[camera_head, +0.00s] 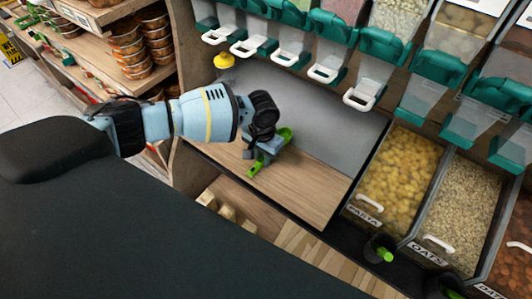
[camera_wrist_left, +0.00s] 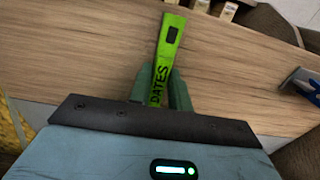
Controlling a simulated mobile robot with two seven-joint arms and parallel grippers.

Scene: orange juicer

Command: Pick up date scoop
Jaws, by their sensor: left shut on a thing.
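The date scoop (camera_head: 254,169) is bright green, and its handle reads DATES in the left wrist view (camera_wrist_left: 166,60). My left gripper (camera_head: 264,154) is shut on the scoop above the wooden shelf top. In the left wrist view its green fingers (camera_wrist_left: 161,88) sit on both sides of the handle. In the head view the green handle end sticks out below the gripper and another green part shows at its upper right. The rest of the scoop is hidden by the gripper. My right gripper is in neither view.
Dispensers with green spouts (camera_head: 365,80) hang along the back. A pasta bin (camera_head: 398,168) and an oats bin (camera_head: 458,195) stand to the right. A dark holder with a green handle (camera_head: 384,254) is at the front. The shelf top (camera_head: 310,185) right of the gripper is clear.

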